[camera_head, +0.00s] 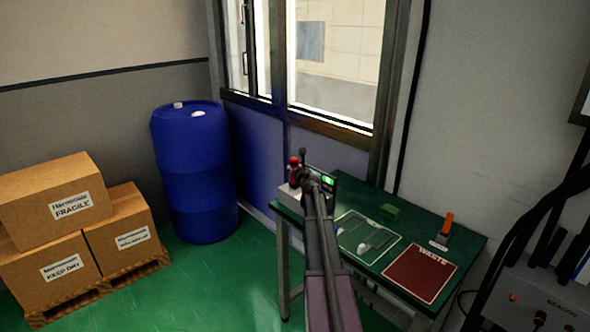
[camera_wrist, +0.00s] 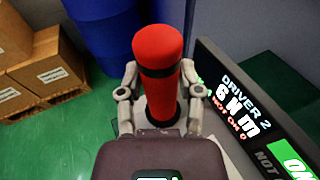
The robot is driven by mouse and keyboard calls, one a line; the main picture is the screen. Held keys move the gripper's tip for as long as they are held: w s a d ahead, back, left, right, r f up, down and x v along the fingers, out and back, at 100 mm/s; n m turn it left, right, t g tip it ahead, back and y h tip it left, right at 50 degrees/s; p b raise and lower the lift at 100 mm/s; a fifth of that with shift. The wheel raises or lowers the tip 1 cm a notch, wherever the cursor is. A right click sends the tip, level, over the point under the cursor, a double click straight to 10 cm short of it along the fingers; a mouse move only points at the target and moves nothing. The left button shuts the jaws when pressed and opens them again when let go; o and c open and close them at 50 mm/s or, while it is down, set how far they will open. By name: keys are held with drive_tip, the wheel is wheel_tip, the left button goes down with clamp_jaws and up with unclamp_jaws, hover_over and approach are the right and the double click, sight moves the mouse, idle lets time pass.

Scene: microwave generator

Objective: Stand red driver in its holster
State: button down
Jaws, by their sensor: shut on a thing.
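The red driver (camera_wrist: 160,60), with a black band below its rounded top, stands about upright between the two fingers of my gripper (camera_wrist: 160,85) in the wrist view. The fingers are shut on it from both sides. In the head view the red driver (camera_head: 294,172) and my gripper (camera_head: 303,160) are over the left end of the green table. A pale grey block (camera_head: 285,196) is beneath the driver there, apparently its holster or stand.
A display (camera_wrist: 245,110) reading "DRIVER 2, 6 N m" stands close to the right of my gripper. The table holds a red WASTE mat (camera_head: 420,273), an outlined mat (camera_head: 347,222), a green block (camera_head: 390,211) and an orange-topped item (camera_head: 446,225). A blue barrel (camera_head: 195,165) stands left.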

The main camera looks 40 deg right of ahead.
drive_tip(key=shift+f+b, duration=0.6)
idle(0.8)
drive_tip(key=shift+c, duration=0.9)
unclamp_jaws()
drive_tip(key=shift+r, duration=0.25)
wheel_tip(320, 180, up, 13)
drive_tip(key=p, duration=1.3)
drive_tip(key=shift+w, duration=0.1)
drive_tip(key=w+a+r+p, duration=0.2)
drive_tip(key=a+r+p, duration=0.1)
drive_tip(key=a, duration=0.2)
drive_tip(key=w+a+r+n+y+p, duration=0.1)
drive_tip(key=w+a+r+p, duration=0.2)
drive_tip(key=a, duration=0.3)
drive_tip(key=w+a+r+p, duration=0.3)
drive_tip(key=a+r+p, duration=0.1)
drive_tip(key=a+p, duration=0.1)
drive_tip(key=shift+a+r+t+y, duration=0.3)
drive_tip(key=shift+a+r+y, duration=0.1)
drive_tip(key=shift+w, duration=0.1)
